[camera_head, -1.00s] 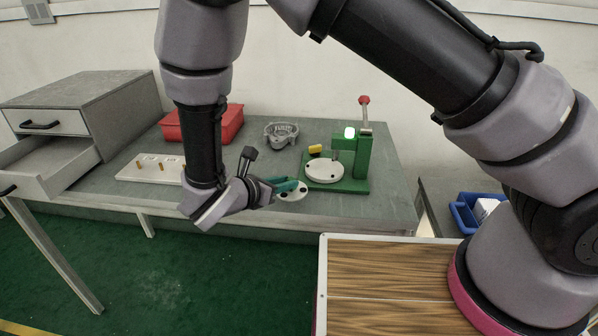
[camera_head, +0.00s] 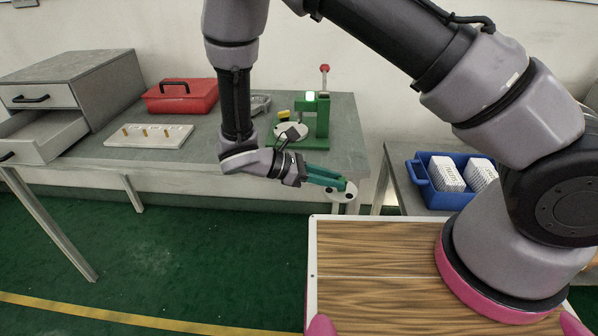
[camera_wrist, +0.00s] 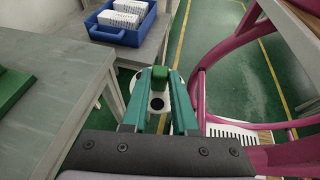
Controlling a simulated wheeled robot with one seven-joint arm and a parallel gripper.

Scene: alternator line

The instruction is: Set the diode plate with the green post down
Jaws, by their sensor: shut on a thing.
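My gripper (camera_head: 343,183) is shut on the diode plate (camera_head: 343,193), a white disc with dark holes. In the wrist view the plate (camera_wrist: 157,103) hangs below the fingertips, and its green post (camera_wrist: 160,78) is between the two green fingers. The plate is in the air, just off the right front corner of the grey workbench (camera_head: 352,130), over the gap beside the bench. Part of the plate is hidden by the fingers.
A blue bin (camera_head: 432,200) with white boxes stands on a smaller table at the right. On the workbench are a green press (camera_head: 322,118), a red toolbox (camera_head: 180,97), a white board with brass pins (camera_head: 150,140) and a grey drawer cabinet (camera_head: 95,85). One drawer is open.

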